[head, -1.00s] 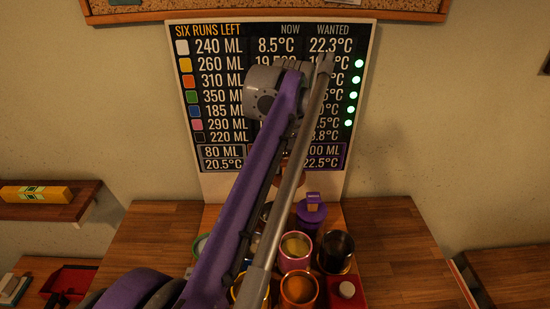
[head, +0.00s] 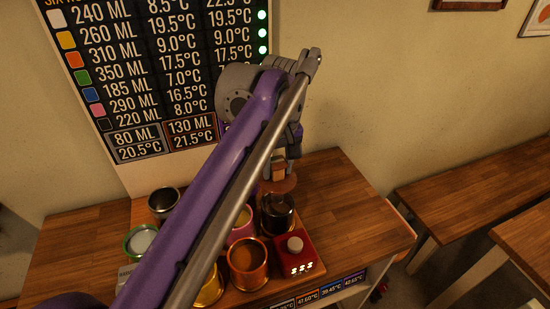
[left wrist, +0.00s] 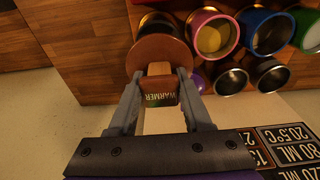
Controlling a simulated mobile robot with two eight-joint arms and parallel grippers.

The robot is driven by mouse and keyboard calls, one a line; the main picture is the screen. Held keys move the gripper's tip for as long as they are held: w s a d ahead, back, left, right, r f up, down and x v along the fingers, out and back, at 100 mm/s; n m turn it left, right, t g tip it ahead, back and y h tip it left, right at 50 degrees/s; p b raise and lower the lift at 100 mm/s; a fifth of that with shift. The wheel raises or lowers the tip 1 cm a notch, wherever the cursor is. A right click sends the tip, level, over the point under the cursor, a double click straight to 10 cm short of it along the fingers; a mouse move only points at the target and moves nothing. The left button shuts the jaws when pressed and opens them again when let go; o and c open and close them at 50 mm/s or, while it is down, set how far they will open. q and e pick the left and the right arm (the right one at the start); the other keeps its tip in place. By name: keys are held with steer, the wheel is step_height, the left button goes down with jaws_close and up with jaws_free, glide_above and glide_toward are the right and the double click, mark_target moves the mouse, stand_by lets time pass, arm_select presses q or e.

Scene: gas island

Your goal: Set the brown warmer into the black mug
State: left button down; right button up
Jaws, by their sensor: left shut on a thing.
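My left gripper (head: 280,160) is shut on the brown warmer, a brown disc (head: 281,186) with a block-shaped handle. In the left wrist view the fingers (left wrist: 160,88) clamp the handle, which reads "WARMER", and the disc (left wrist: 142,56) lies beyond it. The black mug (head: 277,225) stands upright on the table under the disc. The disc appears above the mug's rim, apart from it. In the left wrist view the disc covers much of the mug (left wrist: 156,22). My right gripper is not in view.
An orange mug (head: 247,265), pink mug (head: 238,232) and red box with a knob (head: 297,262) crowd near the black mug. A green mug (head: 141,242) and steel cup (head: 163,203) stand left. The board (head: 140,100) rises behind. The table's right side (head: 350,215) is clear.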

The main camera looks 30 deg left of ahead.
arm_select(q)
steer(key=shift+w+f, duration=0.15)
steer(key=shift+f, duration=0.1)
steer(key=f+b, duration=0.1)
steer(key=f, duration=0.2)
steer(key=f+b, duration=0.2)
steer(key=f, duration=0.1)
steer(key=shift+s+d, duration=0.1)
steer(key=shift+s, duration=0.1)
steer(key=shift+r, duration=0.15)
steer(key=shift+w, duration=0.1)
steer(key=shift+f+b, duration=0.55)
steer(key=shift+f, duration=0.5)
steer(key=shift+c, duration=1.3)
jaws_free()
steer(key=r, duration=0.3)
steer(key=r+p, duration=0.1)
steer(key=r, duration=0.3)
steer(key=s+d+r, duration=0.1)
steer(key=r, duration=0.2)
steer(key=shift+r+p, duration=0.35)
steer(key=shift+r, duration=0.05)
